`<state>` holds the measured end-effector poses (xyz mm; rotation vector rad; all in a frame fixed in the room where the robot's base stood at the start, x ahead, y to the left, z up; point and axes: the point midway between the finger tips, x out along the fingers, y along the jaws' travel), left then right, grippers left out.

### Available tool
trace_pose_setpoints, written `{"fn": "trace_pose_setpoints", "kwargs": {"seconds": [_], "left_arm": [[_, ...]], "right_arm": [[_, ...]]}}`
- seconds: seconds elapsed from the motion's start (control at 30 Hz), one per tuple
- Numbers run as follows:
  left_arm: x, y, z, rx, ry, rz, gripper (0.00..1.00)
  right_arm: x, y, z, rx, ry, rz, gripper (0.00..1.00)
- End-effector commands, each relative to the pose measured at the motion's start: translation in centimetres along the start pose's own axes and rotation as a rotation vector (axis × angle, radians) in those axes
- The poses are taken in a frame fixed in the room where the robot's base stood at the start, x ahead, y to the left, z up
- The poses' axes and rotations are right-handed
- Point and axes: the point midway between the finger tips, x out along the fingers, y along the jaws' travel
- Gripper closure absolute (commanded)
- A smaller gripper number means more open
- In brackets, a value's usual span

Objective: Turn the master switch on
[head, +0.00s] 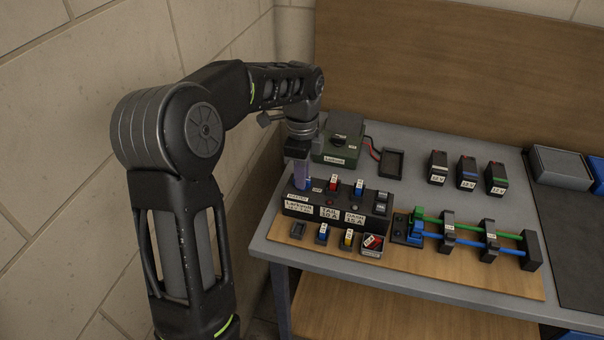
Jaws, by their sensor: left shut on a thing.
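The black switch box (338,213) stands on the wooden board at the table's left part. It carries white labels, and the small one at its left end seems to mark the master switch. My left gripper (302,182) points straight down at that end of the box. Its bluish fingers are shut on the master switch, which they mostly hide. I cannot tell which way the switch is set. A red fuse (333,183) and a blue fuse (359,187) stand in the box top to the right of the gripper. My right gripper is not in view.
A green device (336,150) stands just behind the gripper, with a red cable to a black tray (391,163). Several small batteries (467,174) stand to the right. Blue and green rods (480,236) lie in black holders in front. A wall is close on the left.

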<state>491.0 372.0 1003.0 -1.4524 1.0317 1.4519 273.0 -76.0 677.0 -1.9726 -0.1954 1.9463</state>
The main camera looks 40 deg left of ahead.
Motion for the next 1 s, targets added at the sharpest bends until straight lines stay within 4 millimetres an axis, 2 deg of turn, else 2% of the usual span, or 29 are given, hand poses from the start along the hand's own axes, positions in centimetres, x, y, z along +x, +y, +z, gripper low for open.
{"fn": "trace_pose_setpoints", "kwargs": {"seconds": [0.47, 1.0], "left_arm": [[-0.02, -0.02, 0.00, -0.096, 0.000, 0.000, 1.00], [-0.02, -0.03, 0.04, -0.536, -0.001, -0.001, 1.00]], "right_arm": [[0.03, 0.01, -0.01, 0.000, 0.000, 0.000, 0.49], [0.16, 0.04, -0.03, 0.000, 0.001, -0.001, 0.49]]}}
